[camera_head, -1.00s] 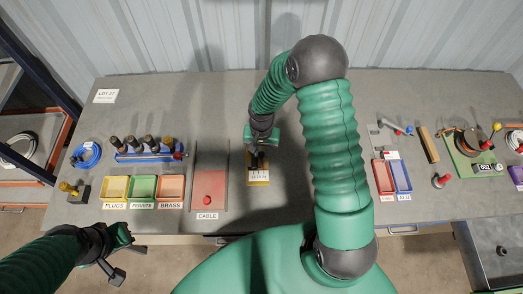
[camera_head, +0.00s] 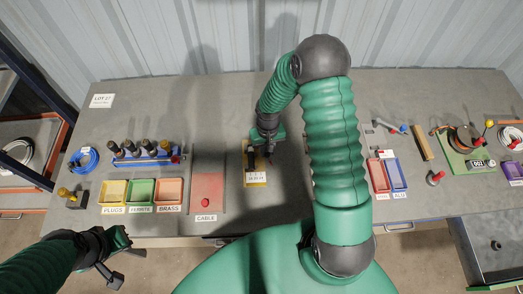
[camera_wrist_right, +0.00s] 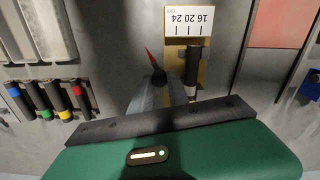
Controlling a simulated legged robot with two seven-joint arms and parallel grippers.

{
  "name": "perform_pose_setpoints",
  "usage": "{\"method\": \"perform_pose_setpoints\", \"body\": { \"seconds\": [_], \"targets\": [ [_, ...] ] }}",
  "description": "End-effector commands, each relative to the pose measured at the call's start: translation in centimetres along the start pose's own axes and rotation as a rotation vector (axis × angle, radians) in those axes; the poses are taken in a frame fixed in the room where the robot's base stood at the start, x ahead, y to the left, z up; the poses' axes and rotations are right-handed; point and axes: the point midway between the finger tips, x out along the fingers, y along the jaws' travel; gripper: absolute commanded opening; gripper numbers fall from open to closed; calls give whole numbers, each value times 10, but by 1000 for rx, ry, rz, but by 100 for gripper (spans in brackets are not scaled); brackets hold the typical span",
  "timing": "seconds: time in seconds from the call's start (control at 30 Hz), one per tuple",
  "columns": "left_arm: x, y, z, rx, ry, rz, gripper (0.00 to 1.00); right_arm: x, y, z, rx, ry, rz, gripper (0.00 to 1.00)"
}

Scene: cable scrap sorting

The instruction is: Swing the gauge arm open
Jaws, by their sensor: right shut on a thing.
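The gauge is a yellow-edged board (camera_head: 256,178) with a white number scale, at the middle of the bench. In the right wrist view its scale (camera_wrist_right: 188,20) reads 16 20 24, upside down. The fingers hide most of the arm. My left gripper (camera_head: 124,264) is open and empty before the bench's front edge.
A red cable plate (camera_head: 208,188) lies left of the gauge, with plugs, ferrite and brass trays (camera_head: 141,207) beyond. A blue rack (camera_head: 150,160) holds several dark-handled tools. Red and blue bins (camera_head: 397,176) stand right of my right arm.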

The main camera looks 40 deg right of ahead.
Motion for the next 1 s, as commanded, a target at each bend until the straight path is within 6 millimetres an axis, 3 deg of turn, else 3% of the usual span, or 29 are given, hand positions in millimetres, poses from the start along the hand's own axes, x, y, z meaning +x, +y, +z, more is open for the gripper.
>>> {"method": "perform_pose_setpoints", "body": {
  "seconds": [0.5, 1.0],
  "targets": [
    [-13, 0, -3, 0, 0, 0, 0, -2, 31, -19, -364, 9, 0, 0],
    [-14, 0, -3, 0, 0, 0, 0, -1, 37, -23, -455, 7, -1, 0]
  ]
}}
